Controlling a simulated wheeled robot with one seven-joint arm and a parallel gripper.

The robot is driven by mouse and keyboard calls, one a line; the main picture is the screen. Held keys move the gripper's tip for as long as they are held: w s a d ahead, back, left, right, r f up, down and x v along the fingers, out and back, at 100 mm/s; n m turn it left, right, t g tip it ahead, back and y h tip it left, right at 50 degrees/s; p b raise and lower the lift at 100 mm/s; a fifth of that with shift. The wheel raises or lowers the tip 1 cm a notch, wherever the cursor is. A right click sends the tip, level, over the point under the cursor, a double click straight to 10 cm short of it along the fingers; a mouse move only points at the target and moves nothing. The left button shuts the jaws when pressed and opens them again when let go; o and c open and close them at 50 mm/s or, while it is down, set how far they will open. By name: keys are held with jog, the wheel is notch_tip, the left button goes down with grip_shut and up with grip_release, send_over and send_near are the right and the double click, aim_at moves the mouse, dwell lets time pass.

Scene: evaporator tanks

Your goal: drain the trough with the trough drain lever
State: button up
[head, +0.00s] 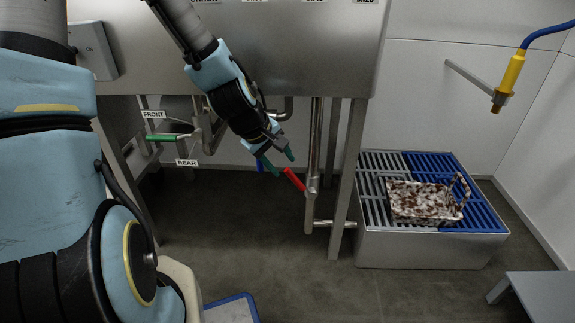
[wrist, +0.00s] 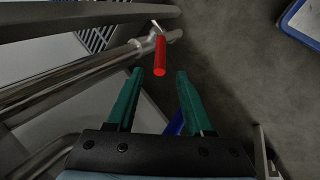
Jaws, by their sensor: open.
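A red lever handle (head: 294,180) sticks out from a vertical steel pipe under the steel tank (head: 290,60). In the wrist view the red handle (wrist: 160,56) lies just ahead of the fingertips, between their lines. My gripper (head: 277,160) is open and empty, its green fingers just up and left of the red handle; the fingers also show in the wrist view (wrist: 158,76). A green-handled lever (head: 162,137) is at the left, by the FRONT and REAR labels. A blue handle (head: 260,166) is partly hidden behind my gripper. No label on the red handle is readable.
A floor drain box (head: 420,250) with grey and blue grating stands right of the tank leg (head: 348,170), a dirty basket (head: 420,203) on it. A yellow nozzle (head: 509,80) hangs at the upper right. Steel pipes and legs are close around my gripper. Open floor lies below.

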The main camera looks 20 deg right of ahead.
jog(key=shift+s+a+r, duration=0.1)
jog(key=shift+a+r, duration=0.2)
jog(key=shift+r, duration=0.25)
